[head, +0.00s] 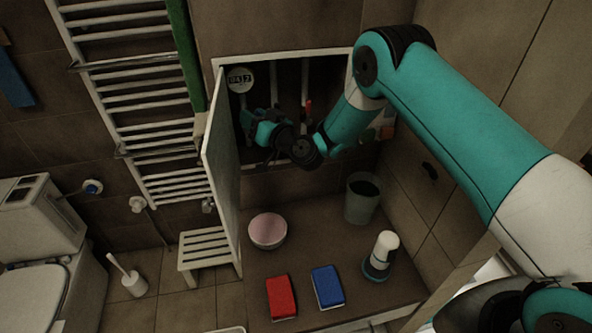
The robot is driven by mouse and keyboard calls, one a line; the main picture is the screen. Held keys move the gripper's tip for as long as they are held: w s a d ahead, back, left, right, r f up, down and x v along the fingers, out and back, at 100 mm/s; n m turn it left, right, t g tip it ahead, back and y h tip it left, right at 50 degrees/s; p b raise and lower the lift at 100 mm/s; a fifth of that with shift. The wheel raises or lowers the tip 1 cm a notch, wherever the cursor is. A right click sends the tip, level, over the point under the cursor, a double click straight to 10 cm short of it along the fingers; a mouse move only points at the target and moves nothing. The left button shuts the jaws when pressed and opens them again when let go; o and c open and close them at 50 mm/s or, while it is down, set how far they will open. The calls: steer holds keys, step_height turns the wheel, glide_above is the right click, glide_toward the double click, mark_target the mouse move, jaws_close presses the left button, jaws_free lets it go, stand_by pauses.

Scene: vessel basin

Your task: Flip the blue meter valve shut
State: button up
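A round white meter (240,80) with dark digits sits at the upper left inside an open wall cabinet. My gripper (249,121) reaches into the cabinet from the right, just below the meter. I cannot make out a blue meter valve; the spot below the meter is dark and partly covered by my gripper. Whether the fingers are open or touching anything is too small and dark to tell. A red valve handle (308,104) stands upright on a pipe to the right of my gripper.
The cabinet door (222,165) stands open on the left, close to my gripper. Below are a pink-topped bowl (268,231), a grey bin (362,200), red (281,297) and blue (327,287) sponges and a white-topped bottle (381,254). A blue wall knob (92,187) is near the toilet.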

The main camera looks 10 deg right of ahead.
steer(key=shift+a+r+n+g+p, duration=0.45)
steer(key=shift+n+p, duration=0.35)
steer(key=shift+p, duration=1.95)
steer(key=f+b+v, duration=0.1)
steer(key=b+v, duration=1.7)
steer(key=b, duration=0.5)
steer(key=s+a+r+n+g+y+p, duration=0.1)
steer(key=s+a+r+n+g+y, duration=0.1)
steer(key=s+a+r+n+g, duration=0.35)
steer(key=s+g+h, duration=0.1)
steer(key=s+g, duration=0.1)
steer(key=s, duration=0.3)
steer(key=s+f+m+g+h, duration=0.1)
steer(key=s+g+h, duration=0.1)
steer(key=s, duration=0.3)
steer(key=shift+s+f+g+p, duration=0.25)
steer(key=shift+f+g+p, duration=0.1)
steer(key=shift+g, duration=0.15)
